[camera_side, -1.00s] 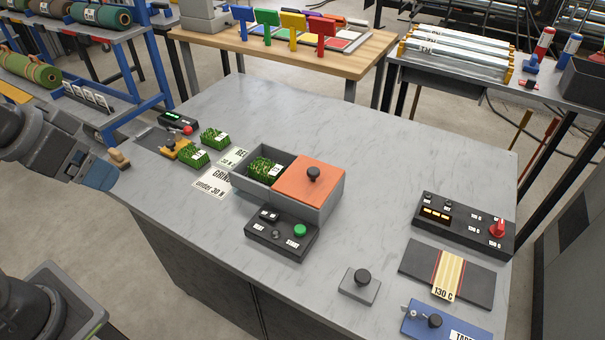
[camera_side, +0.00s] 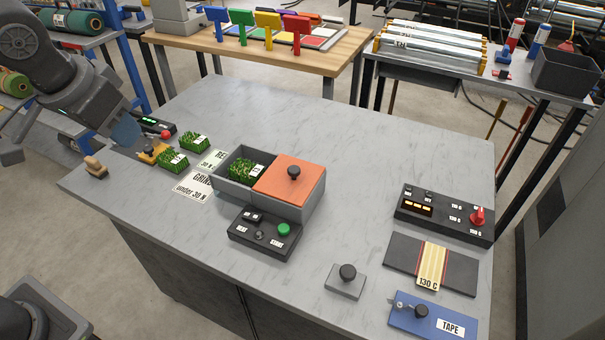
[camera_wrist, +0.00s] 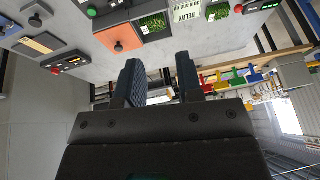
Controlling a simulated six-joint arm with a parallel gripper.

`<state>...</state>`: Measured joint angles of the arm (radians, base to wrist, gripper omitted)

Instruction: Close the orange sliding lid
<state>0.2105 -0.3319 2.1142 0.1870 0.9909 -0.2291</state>
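The orange sliding lid (camera_side: 283,176) with a black knob (camera_side: 294,171) covers the right part of a grey box (camera_side: 306,207). The left part of the box is uncovered, and a labelled green turf piece (camera_side: 245,169) sits inside. In the wrist view the lid (camera_wrist: 117,33) and its knob show at the top, beyond my fingers. My gripper (camera_wrist: 161,82) has its two dark blue fingers apart with nothing between them. In the side view my gripper (camera_side: 125,133) is at the left, above the table's far-left part and well away from the lid.
A black control box (camera_side: 264,234) with a green button stands before the grey box. Two turf pieces (camera_side: 194,142) (camera_side: 173,160) lie to its left, near a wooden-topped knob (camera_side: 95,165). A grey block with a black knob (camera_side: 346,280) stands front right. The table behind the box is clear.

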